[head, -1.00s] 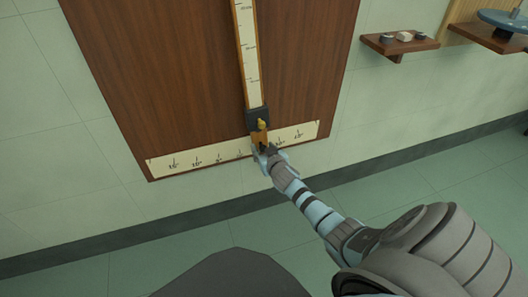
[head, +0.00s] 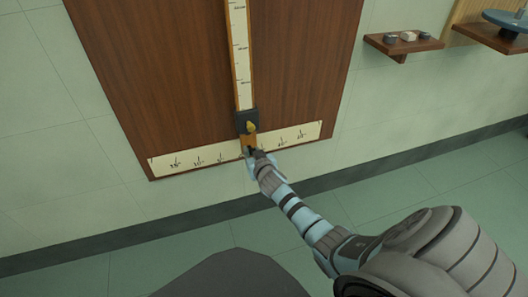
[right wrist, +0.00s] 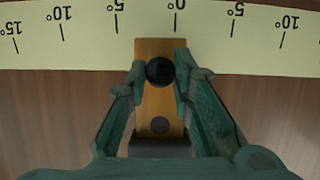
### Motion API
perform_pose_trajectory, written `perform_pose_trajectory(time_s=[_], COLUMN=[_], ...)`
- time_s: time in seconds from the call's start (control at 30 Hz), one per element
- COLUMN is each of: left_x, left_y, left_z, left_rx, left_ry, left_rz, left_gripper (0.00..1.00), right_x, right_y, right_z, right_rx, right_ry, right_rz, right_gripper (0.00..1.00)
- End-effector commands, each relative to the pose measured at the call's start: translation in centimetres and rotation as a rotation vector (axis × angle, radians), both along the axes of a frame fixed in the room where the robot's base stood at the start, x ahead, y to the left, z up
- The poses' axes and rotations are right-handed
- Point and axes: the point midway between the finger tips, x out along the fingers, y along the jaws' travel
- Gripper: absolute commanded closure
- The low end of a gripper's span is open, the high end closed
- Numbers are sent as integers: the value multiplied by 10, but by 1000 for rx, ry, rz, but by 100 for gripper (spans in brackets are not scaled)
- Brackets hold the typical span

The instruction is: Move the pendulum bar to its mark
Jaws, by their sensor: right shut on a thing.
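The pendulum bar (head: 241,62) hangs down a brown wooden board, with a pale ruled strip on its face and a dark sliding block (head: 247,121) with a brass knob near its lower end. My right gripper (head: 249,152) is shut on the bar's wooden lower end (right wrist: 158,101), with one finger on each side in the right wrist view. A cream angle scale (head: 186,160) runs along the board's bottom. In the right wrist view the scale (right wrist: 95,45) appears upside down, and the bar's tip lies close to the 0 line, slightly left of it. No separate target mark stands out.
The wooden board (head: 170,80) is on a pale green tiled wall. A small shelf (head: 405,45) with little objects and a blue round disc (head: 508,19) on another shelf are at the upper right. The green floor (head: 130,265) below looks clear.

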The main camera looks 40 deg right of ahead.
Motion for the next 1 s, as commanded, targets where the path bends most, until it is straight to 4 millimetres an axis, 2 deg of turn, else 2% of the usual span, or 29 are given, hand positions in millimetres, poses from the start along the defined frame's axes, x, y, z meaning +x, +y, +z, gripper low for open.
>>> perform_pose_trajectory(time_s=[0.03, 0.13, 0.4, 0.43, 0.53, 0.57, 0.87, 1.0], left_x=[5, 11, 14, 14, 12, 12, 10, 10], left_y=[-2, -6, -13, -13, -11, -10, -3, -4], left_z=[-2, 0, 2, 2, 1, 1, 1, 1], left_rx=[-4, -11, -21, -21, -19, -18, -6, -8], left_ry=[-8, -20, -28, -28, -25, -25, -18, -19], left_rz=[3, 7, 9, 9, 8, 8, 3, 4], left_gripper=[100, 100, 100, 100, 100, 100, 100, 100], right_x=[3, 6, 6, 6, 6, 6, 5, -9], right_y=[9, 18, 19, 19, 19, 19, 19, 24], right_z=[-3, -1, -1, -1, -1, 0, 0, 6], right_rx=[11, 22, 23, 23, 23, 23, 22, 22], right_ry=[-3, -6, -6, -6, -6, -6, -7, -8], right_rz=[1, -1, -1, -1, -1, -1, -1, -1], right_gripper=[100, 100, 100, 77, 61, 58, 58, 58])
